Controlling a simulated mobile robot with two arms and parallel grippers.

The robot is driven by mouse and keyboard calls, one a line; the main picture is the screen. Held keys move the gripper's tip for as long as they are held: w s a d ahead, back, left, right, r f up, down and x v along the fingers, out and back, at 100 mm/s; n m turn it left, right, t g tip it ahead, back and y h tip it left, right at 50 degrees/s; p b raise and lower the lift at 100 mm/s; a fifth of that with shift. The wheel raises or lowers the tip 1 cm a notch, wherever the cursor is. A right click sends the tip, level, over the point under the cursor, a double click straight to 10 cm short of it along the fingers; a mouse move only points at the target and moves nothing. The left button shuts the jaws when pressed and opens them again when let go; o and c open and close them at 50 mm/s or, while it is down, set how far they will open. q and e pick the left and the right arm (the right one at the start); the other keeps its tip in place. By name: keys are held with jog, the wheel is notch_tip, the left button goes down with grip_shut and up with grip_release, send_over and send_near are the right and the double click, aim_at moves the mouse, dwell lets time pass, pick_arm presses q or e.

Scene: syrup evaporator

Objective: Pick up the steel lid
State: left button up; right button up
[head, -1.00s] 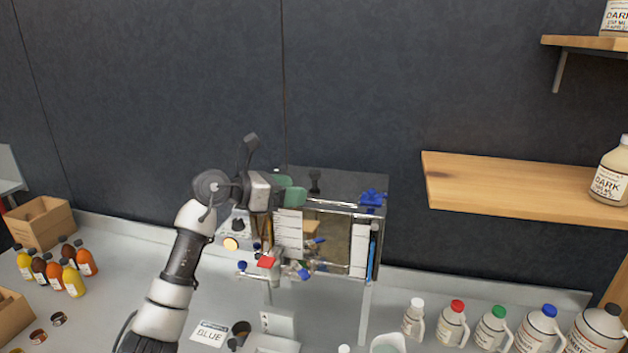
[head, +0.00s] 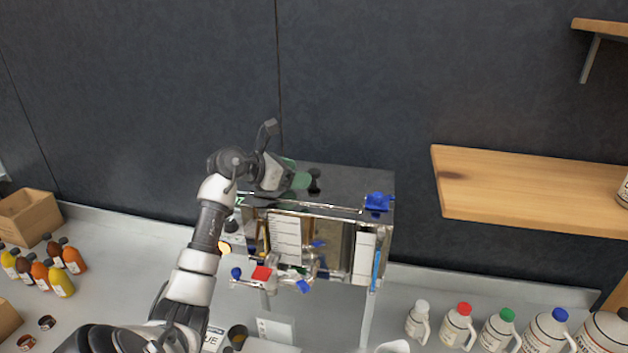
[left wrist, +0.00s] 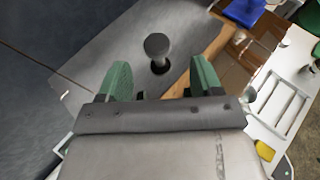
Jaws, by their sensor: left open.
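The steel lid (head: 350,182) is a dark grey, shiny flat plate on top of the evaporator (head: 340,240), with a black knob (head: 314,181) standing up from it. My left gripper (head: 297,176) has green fingers and is open and empty just left of the knob. In the left wrist view the open fingers (left wrist: 160,78) point at the lid (left wrist: 105,55), and the round knob (left wrist: 157,47) stands beyond the fingertips, in line with the gap between them. I cannot tell the exact distance. My arm and gripper hide the lid's left part in the head view. My right gripper is not in view.
A blue valve or clip (head: 379,202) sits at the evaporator's front right corner. A wooden shelf (head: 520,185) is on the wall to the right.

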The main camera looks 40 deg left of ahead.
aim_at(314, 179)
pick_arm(q)
jog(key=p+x, duration=0.2)
jog(key=x, duration=0.1)
jog(key=shift+w, duration=0.45)
jog(key=shift+w+d+f, duration=0.15)
jog(key=shift+w+f, duration=0.1)
jog(key=shift+w, duration=0.05)
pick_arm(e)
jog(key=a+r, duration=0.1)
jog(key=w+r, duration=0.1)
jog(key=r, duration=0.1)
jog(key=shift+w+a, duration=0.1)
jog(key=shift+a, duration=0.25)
pick_arm(q)
jog(key=shift+s, duration=0.1)
jog(key=shift+c, duration=1.2)
jog(key=c, duration=1)
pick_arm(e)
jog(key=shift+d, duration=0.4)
pick_arm(q)
jog(key=shift+o, duration=0.2)
jog(key=shift+r, duration=0.1)
